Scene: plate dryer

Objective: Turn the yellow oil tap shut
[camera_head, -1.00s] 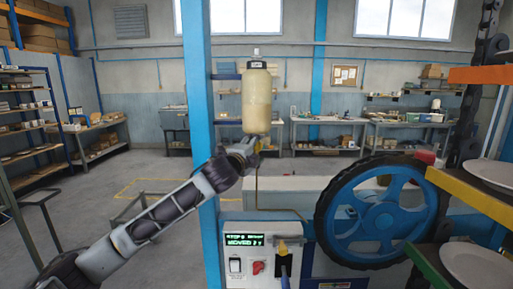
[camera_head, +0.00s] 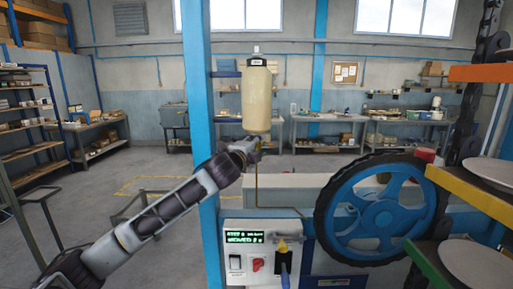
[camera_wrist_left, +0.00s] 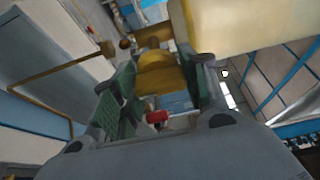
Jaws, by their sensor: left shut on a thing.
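The yellow oil tap (camera_wrist_left: 158,74) sits between the green-padded fingers of my left gripper (camera_wrist_left: 160,92) in the left wrist view. My left gripper is shut on it. In the head view my left gripper (camera_head: 250,148) is right below the oil bottle (camera_head: 257,100), a pale yellow cylinder with a black cap. The gripper hides most of the tap there. In the wrist view the bottle (camera_wrist_left: 245,22) fills the upper right. A thin brown pipe (camera_head: 257,190) runs down from the tap. My right gripper is not in view.
A blue post (camera_head: 200,120) stands close to my left arm. A control box (camera_head: 262,255) with a lit green display, switches and a red knob is below. A big blue wheel (camera_head: 378,215) with a black rim and a plate rack (camera_head: 470,195) stand to the right.

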